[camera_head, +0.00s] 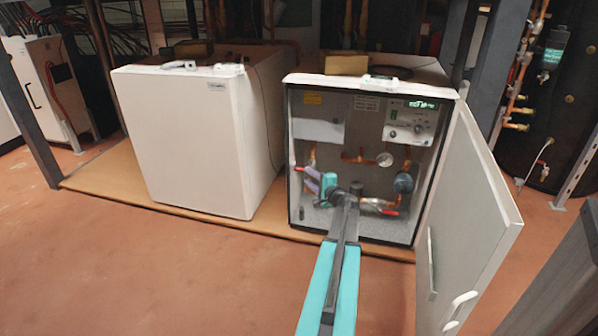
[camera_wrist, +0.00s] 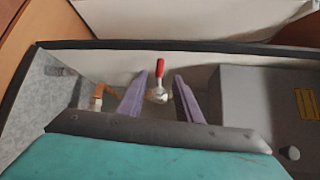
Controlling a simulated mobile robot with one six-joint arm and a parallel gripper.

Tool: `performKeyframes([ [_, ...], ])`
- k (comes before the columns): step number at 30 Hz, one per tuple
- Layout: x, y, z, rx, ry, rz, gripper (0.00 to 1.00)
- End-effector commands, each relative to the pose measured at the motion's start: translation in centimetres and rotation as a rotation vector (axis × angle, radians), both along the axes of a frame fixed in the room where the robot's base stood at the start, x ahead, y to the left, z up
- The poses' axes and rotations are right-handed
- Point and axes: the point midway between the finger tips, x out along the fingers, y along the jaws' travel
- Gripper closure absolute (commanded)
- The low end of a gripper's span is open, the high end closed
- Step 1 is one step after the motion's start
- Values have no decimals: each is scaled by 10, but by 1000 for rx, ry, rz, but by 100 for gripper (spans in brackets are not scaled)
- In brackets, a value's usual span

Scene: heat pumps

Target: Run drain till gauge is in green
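The round white gauge (camera_head: 385,159) sits on the copper piping inside the open heat pump (camera_head: 317,131). Its needle and any green zone are too small to read. A small valve with a red handle (camera_head: 299,168) is at the cabinet's left side. It also shows in the wrist view as a red handle (camera_wrist: 160,66) on a silver body. My gripper (camera_head: 306,178) reaches into the cabinet. In the wrist view its purple fingers (camera_wrist: 160,76) are open, one on each side of the valve. I cannot tell whether they touch it.
The cabinet's white door (camera_head: 468,215) stands open to the right. A second red-handled valve (camera_head: 391,212) is low on the right pipes, with a control panel (camera_head: 411,120) above. A closed white unit (camera_head: 190,140) stands at left. The front floor (camera_head: 150,270) is clear.

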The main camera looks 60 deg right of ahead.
Motion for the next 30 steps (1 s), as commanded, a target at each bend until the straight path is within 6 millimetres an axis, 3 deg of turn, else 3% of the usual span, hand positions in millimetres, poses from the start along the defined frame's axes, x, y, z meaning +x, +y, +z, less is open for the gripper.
performKeyframes([
  [18, 69, -36, -12, -1, 0, 0, 68],
  [30, 85, -43, -13, 0, 0, 0, 68],
])
